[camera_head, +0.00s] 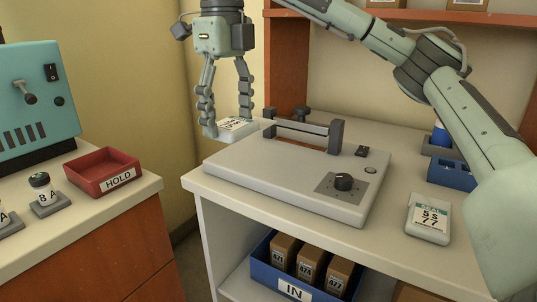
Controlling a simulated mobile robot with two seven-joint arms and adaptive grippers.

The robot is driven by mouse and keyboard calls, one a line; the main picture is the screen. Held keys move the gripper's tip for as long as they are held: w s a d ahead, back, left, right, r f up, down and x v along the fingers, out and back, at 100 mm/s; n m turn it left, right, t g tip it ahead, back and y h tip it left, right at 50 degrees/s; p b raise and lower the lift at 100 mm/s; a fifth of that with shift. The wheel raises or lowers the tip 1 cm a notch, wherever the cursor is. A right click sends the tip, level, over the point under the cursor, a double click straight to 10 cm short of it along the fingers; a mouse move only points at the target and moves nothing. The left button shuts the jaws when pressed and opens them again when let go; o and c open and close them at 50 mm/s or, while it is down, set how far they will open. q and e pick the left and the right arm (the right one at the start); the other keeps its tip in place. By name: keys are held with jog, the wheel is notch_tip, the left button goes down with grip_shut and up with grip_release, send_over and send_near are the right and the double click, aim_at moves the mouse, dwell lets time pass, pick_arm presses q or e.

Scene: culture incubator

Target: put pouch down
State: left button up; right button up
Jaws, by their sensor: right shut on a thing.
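My right gripper (228,112) hangs fingers-down at the upper middle, its arm coming in from the upper right. It is shut on a white pouch (211,131) with a printed label. The pouch is at the left end of a flat grey sealer-like machine (225,165), and its right end reaches toward the machine's raised bar. I cannot tell whether the pouch touches the machine. My left gripper is not in view.
A blue IN bin (262,272) with brown boxes sits below. On the left counter are a red HOLD tray (88,185), a vial (42,186) and a teal machine (35,95).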

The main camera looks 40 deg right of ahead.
aim_at(267, 125)
jog(key=d+f, duration=0.1)
jog(key=d, duration=0.1)
jog(key=d+f, duration=0.2)
jog(key=s+d+f+b, duration=0.1)
jog(key=d, duration=0.2)
jog(key=shift+d+f, duration=0.1)
jog(key=shift+f, duration=0.1)
notch_tip(267, 125, down, 4)
jog(key=shift+d+r, duration=0.1)
jog(key=shift+r, duration=0.1)
jog(key=shift+f, duration=0.25)
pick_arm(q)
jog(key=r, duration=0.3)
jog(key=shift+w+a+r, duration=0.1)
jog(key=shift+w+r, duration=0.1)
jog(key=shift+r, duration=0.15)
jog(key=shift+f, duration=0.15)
pick_arm(e)
jog(key=shift+f, duration=0.15)
jog(key=o, duration=1.2)
jog(key=shift+c, duration=0.2)
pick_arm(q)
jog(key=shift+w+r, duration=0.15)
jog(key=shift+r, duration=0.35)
